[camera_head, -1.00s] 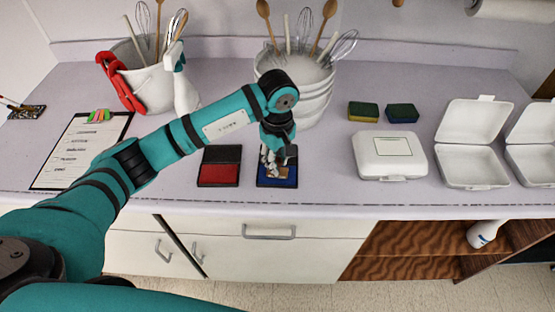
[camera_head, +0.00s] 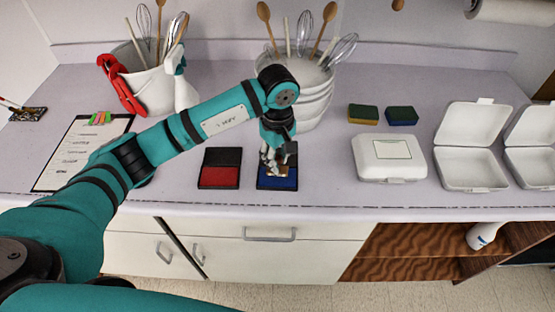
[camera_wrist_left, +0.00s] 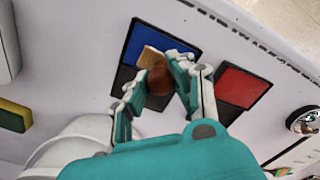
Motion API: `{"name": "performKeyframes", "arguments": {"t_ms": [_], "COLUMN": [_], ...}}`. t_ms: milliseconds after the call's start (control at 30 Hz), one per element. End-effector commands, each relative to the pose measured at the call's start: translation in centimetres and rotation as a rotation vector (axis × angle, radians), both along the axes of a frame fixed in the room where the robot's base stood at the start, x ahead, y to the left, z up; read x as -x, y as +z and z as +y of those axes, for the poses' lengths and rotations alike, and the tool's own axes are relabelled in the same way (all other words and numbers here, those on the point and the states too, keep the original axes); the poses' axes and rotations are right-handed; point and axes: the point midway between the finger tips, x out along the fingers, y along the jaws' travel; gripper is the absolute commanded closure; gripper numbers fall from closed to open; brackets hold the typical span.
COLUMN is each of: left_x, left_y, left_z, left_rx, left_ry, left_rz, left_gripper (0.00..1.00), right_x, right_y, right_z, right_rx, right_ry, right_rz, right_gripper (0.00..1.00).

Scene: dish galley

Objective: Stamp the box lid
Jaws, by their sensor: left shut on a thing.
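My left gripper (camera_head: 273,160) is shut on a wooden stamp (camera_head: 279,172) over the blue ink pad (camera_head: 278,184). In the left wrist view the stamp (camera_wrist_left: 160,80) shows a brown handle between the fingers and a lighter wooden base above the blue field (camera_wrist_left: 143,38). I cannot tell whether the stamp touches the pad. A red ink pad (camera_head: 219,177) lies just left of the blue one. A closed white box (camera_head: 375,173) with a pale rectangle (camera_head: 393,149) on its lid stands to the right. My right gripper is not in view.
Two open white boxes (camera_head: 470,168) stand at the right. Two sponges (camera_head: 363,114) lie behind the closed box. A stack of white buckets (camera_head: 315,105) with utensils stands behind my gripper. A clipboard (camera_head: 66,160) lies at left. The counter between blue pad and closed box is clear.

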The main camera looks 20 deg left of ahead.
Motion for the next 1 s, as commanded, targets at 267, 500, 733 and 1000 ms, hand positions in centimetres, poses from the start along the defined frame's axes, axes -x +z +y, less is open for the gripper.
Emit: {"name": "performKeyframes", "arguments": {"t_ms": [267,500,733,1000], "left_x": [-0.1,-0.1,0.0,0.3], "left_y": [2.5,4.4,4.9,4.9], "left_z": [0.0,0.0,0.0,0.2], "left_rx": [0.000,-0.001,0.000,0.001], "left_ry": [-0.001,0.000,0.000,-0.028], "left_rz": [-0.002,-0.003,-0.001,-0.004], "left_gripper": [0.99,0.99,0.99,0.99], "right_x": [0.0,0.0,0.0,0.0], "right_y": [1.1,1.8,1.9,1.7], "right_z": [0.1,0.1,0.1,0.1], "right_rx": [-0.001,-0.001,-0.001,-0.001], "right_ry": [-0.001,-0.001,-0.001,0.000], "right_rz": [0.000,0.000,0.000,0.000], "right_gripper": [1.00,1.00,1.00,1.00]}}
